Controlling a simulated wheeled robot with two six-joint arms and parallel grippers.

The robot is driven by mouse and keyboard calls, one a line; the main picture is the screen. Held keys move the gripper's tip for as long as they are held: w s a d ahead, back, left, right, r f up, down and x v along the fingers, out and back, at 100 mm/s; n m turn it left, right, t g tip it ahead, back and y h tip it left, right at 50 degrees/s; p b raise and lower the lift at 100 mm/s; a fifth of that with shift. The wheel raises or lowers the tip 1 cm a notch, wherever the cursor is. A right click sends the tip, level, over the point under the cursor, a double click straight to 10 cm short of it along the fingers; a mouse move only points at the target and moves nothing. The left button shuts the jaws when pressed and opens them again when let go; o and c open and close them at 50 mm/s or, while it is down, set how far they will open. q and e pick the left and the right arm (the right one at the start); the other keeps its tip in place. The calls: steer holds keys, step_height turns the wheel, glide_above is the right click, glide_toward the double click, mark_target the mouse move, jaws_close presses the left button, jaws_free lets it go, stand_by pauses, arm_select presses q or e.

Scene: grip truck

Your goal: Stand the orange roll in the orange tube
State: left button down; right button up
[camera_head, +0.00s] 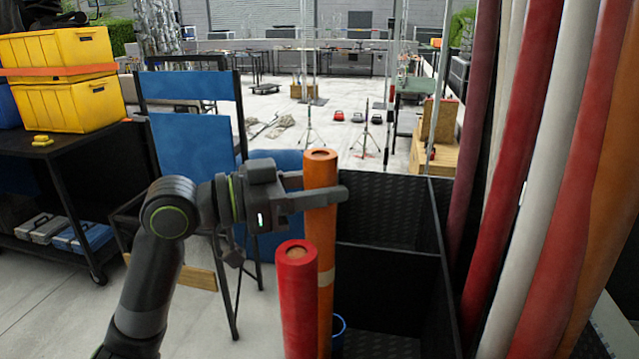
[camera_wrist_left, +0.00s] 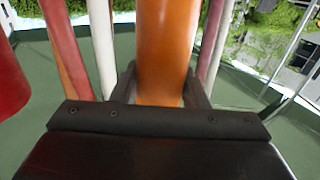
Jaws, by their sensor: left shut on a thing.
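The orange roll (camera_head: 319,230) stands upright in the head view, with a pale band low on it. My left gripper (camera_head: 320,190) is shut on it near its upper end, one finger on each side. The left wrist view shows the orange roll (camera_wrist_left: 167,50) between the fingers. A red roll (camera_head: 298,310) stands in front and hides part of the orange roll's lower length, and its bottom end is not visible. I cannot make out a separate orange tube. My right gripper is not in view.
A black divided bin (camera_head: 388,250) stands just right of the orange roll, with a blue ring (camera_head: 339,326) low in it. Tall red, white and orange rolls (camera_head: 545,180) fill the right side. A blue chair (camera_head: 195,140) and a cart with yellow cases (camera_head: 65,75) stand left.

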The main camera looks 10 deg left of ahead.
mark_target(319, 225)
arm_select(q)
steer(key=shift+f+b, duration=2.2)
steer(key=shift+f, duration=0.6)
steer(key=shift+f+b, duration=0.35)
steer(key=shift+f, duration=0.05)
steer(key=c, duration=0.7)
jaws_free()
steer(key=shift+c, duration=0.2)
